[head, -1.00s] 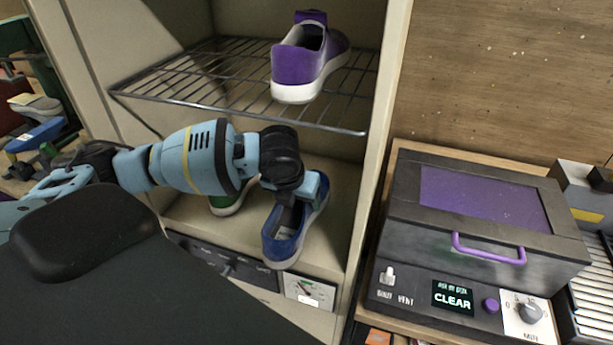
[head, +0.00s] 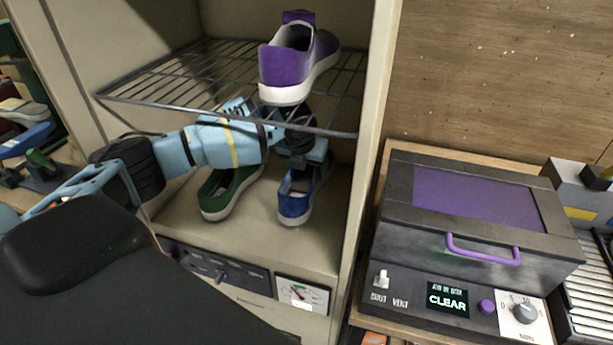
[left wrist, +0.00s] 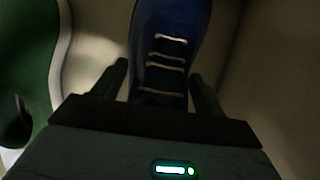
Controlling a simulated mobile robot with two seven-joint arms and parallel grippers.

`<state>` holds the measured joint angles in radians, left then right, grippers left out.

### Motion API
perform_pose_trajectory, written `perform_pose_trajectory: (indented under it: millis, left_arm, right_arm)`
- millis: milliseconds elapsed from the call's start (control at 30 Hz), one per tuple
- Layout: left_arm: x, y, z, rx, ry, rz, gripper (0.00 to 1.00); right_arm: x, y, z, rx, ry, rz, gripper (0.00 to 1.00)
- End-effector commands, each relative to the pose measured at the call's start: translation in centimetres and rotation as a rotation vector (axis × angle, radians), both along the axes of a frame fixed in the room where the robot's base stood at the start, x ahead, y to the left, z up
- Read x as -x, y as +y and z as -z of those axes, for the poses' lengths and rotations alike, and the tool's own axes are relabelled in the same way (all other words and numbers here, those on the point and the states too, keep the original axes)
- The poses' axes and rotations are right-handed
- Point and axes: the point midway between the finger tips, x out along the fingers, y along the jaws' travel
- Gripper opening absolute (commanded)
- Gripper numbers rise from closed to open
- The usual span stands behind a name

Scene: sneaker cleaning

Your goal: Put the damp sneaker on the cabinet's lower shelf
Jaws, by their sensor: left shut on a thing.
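A blue sneaker (head: 297,206) is inside the cabinet (head: 352,230), over its lower shelf (head: 247,238), to the right of a green sneaker (head: 226,194). My left gripper (head: 306,172) is shut on the blue sneaker from above, under the wire rack. In the left wrist view the blue sneaker (left wrist: 170,50), with its pale laces, lies between the two fingers (left wrist: 155,88). I cannot tell whether its sole touches the shelf. My right gripper is not in view.
A wire rack (head: 190,85) crosses the cabinet above my left arm and bears a purple sneaker (head: 290,70). The green sneaker stands close on the left. A grey box with a purple handle (head: 483,252) stands outside on the right.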

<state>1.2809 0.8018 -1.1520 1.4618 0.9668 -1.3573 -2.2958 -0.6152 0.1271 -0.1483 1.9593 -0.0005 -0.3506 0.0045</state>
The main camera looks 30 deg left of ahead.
Motion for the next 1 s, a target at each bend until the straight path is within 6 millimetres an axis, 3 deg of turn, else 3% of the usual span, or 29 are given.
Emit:
perform_pose_trajectory:
  millis: [300,633,667,700,833,1000]
  left_arm:
    - [0.0,0.1,3.0,0.000,-0.003,-0.003,0.38]
    - [0.0,0.0,3.5,0.000,-0.002,-0.002,0.38]
    - [0.1,0.0,3.6,0.000,0.000,-0.002,0.73]
    - [0.1,0.0,3.6,0.000,0.000,-0.002,0.78]
    - [0.1,0.0,3.6,0.000,0.000,-0.002,0.94]
    - [0.1,0.0,3.6,0.000,0.000,-0.002,0.94]
  right_arm:
    - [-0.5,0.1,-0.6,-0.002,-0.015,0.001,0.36]
    - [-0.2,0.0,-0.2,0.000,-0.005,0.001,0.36]
    - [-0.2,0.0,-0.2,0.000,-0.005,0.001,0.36]
    - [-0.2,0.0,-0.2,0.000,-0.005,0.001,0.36]
    - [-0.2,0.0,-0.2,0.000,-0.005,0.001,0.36]
    - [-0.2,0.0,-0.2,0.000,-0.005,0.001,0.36]
